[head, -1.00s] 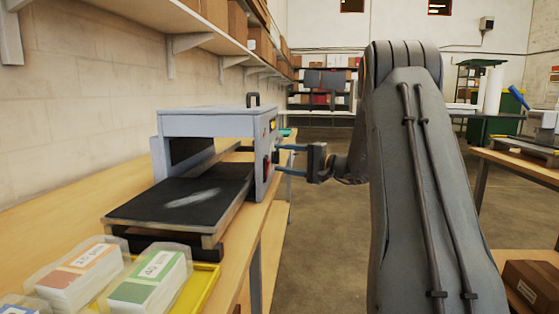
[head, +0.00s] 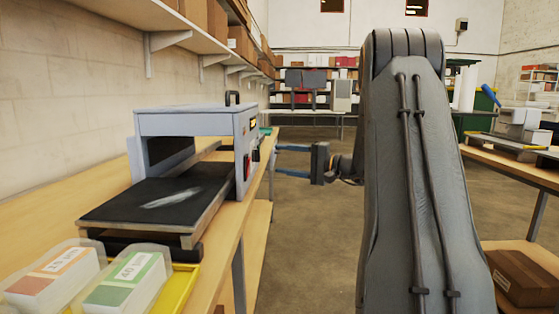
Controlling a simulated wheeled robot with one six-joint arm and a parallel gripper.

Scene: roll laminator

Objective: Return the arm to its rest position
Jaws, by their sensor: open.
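My gripper (head: 282,160) is beside the laminator's right side panel, at about the height of its controls. Its two bluish fingers point left and stand apart, with nothing between them. A gap shows between the fingertips and the panel. The grey roll laminator (head: 196,124) stands on the wooden bench, with a black feed tray (head: 120,208) sticking out toward me. A dark control and a red control show on its side panel. My arm fills the right middle of the view and hides part of the room behind it.
A yellow tray (head: 180,290) with clear boxes of labelled pouches, one marked green (head: 124,285), sits at the bench (head: 30,215) front. Wall shelves (head: 180,20) with cartons hang above. Open floor (head: 310,250) lies right of the bench. Another bench (head: 520,172) stands at right.

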